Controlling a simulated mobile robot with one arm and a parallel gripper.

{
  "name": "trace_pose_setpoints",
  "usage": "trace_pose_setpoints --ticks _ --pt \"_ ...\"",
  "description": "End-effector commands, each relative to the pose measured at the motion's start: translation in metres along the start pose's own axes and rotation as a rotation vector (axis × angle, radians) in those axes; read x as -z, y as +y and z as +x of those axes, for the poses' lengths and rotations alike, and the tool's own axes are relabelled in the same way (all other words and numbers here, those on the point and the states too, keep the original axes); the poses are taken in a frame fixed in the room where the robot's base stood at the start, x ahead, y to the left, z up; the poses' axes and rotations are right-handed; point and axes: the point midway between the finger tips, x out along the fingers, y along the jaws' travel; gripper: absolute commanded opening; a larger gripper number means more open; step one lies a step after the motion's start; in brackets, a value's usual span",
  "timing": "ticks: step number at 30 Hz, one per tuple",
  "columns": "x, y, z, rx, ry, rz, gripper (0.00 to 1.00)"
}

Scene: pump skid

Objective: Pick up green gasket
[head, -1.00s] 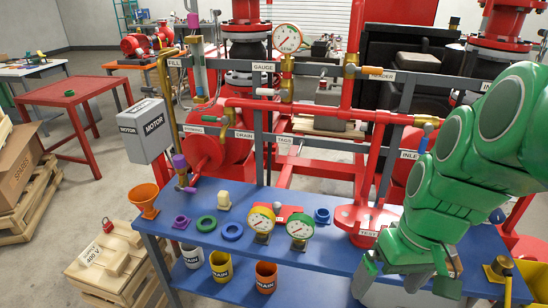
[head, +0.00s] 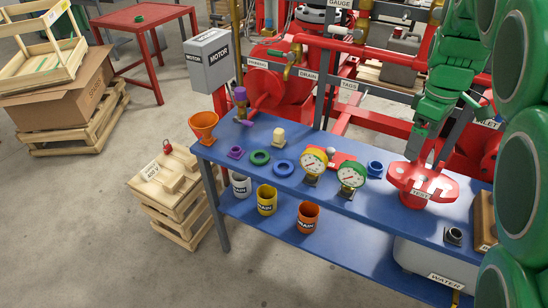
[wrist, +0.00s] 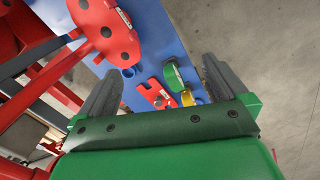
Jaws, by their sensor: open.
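The green gasket (head: 260,157) is a flat ring lying on the blue bench (head: 228,138).
Yellow (head: 313,161) and green (head: 351,175) gauges stand right of the rings. An orange funnel (head: 204,127) is at the left end. Red pipework runs behind the bench. A small green object (head: 139,19) lies on the red table.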

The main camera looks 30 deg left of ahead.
Motion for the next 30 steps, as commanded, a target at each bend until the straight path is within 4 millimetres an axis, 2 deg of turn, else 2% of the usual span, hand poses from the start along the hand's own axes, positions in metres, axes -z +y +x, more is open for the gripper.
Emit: trace_pose_setpoints --ticks 6,15,23,30 --pt "0.048 0.03 0.01 -0.025 -0.039 -0.214 1.0" --pt "0.121 0.052 0.033 -0.037 -0.087 -0.531 1.0" --pt "0.191 0.055 0.059 -0.041 -0.11 -0.82 1.0" --pt "0.256 0.042 0.087 -0.034 -0.118 -1.097 1.0"
